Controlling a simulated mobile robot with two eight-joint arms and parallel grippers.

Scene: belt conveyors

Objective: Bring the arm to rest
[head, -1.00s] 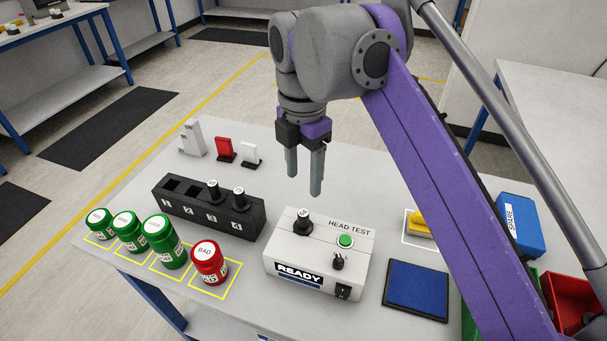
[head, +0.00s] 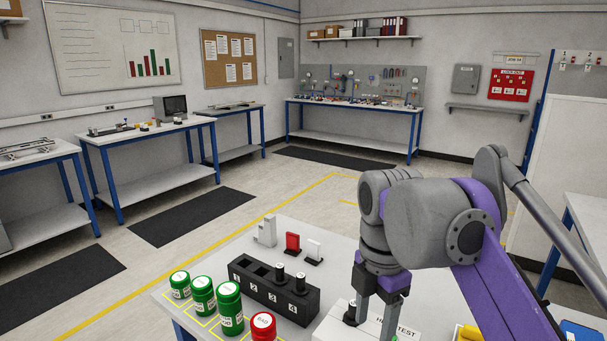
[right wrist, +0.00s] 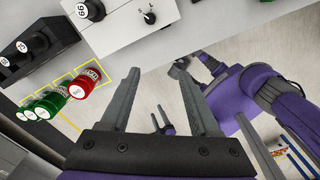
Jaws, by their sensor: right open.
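My right gripper (head: 377,312) hangs fingers down from the purple and grey right arm, over the white head test box (head: 343,325). Its two fingers are apart with nothing between them. In the right wrist view its open fingers (right wrist: 160,100) point toward the bench, and the box (right wrist: 125,25) is beyond them. Whether the fingertips touch the box cannot be told from the head view. A second purple arm of mine shows in the right wrist view, with a small gripper (right wrist: 162,122); its jaw state is too small to tell.
Green jars (head: 229,308) and a red jar (head: 263,327) stand front left of a black numbered rack (head: 273,290) holding black knobs. A grey block (head: 265,232), a red piece (head: 292,244) and a white piece (head: 314,250) stand behind. Open floor lies beyond the bench.

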